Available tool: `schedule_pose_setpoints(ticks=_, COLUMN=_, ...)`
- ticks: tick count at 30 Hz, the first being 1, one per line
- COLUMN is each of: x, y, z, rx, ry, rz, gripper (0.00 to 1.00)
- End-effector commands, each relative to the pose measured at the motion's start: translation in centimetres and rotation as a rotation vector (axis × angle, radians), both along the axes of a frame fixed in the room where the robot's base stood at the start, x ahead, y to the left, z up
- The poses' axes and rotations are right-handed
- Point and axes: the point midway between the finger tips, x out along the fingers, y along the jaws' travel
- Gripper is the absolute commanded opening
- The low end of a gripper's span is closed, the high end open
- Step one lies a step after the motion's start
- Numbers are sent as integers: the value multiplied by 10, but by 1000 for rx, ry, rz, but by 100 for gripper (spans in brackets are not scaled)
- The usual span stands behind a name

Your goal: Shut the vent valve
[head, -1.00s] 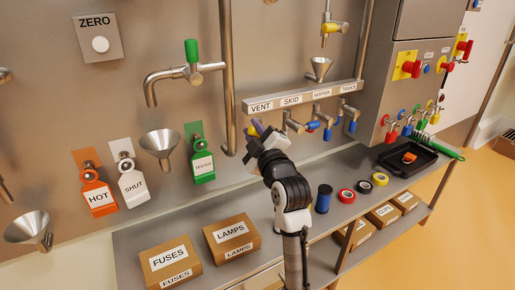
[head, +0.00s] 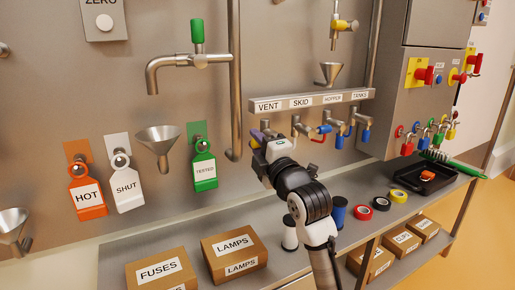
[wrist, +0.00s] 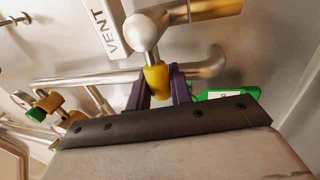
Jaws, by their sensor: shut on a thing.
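The vent valve (wrist: 143,32) shows in the wrist view as a rounded silver body beside the VENT label (wrist: 108,32). Its yellow handle (wrist: 156,80) points down the picture between the two purple fingers of my gripper (wrist: 161,88), which is shut on it. In the head view my gripper (head: 260,137) is just below the VENT label (head: 268,106), at the left end of the labelled rail. The arm's end hides most of the vent valve there.
A vertical pipe (head: 235,90) stands just left. Spools, tape rolls and a black tray (head: 428,178) stand on the shelf below.

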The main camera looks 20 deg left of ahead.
Motion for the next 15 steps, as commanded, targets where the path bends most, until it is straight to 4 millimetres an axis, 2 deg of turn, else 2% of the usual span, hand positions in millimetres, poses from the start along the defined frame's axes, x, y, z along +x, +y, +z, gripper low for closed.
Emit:
schedule_pose_setpoints(ticks=12, x=0, y=1, z=-1, rx=-7, ry=-8, rz=1, gripper=0)
schedule_pose_setpoints(ticks=13, x=0, y=1, z=-1, rx=-7, ry=-8, rz=1, gripper=22)
schedule_pose_setpoints(ticks=15, x=0, y=1, z=-1, rx=-7, ry=-8, rz=1, gripper=32)
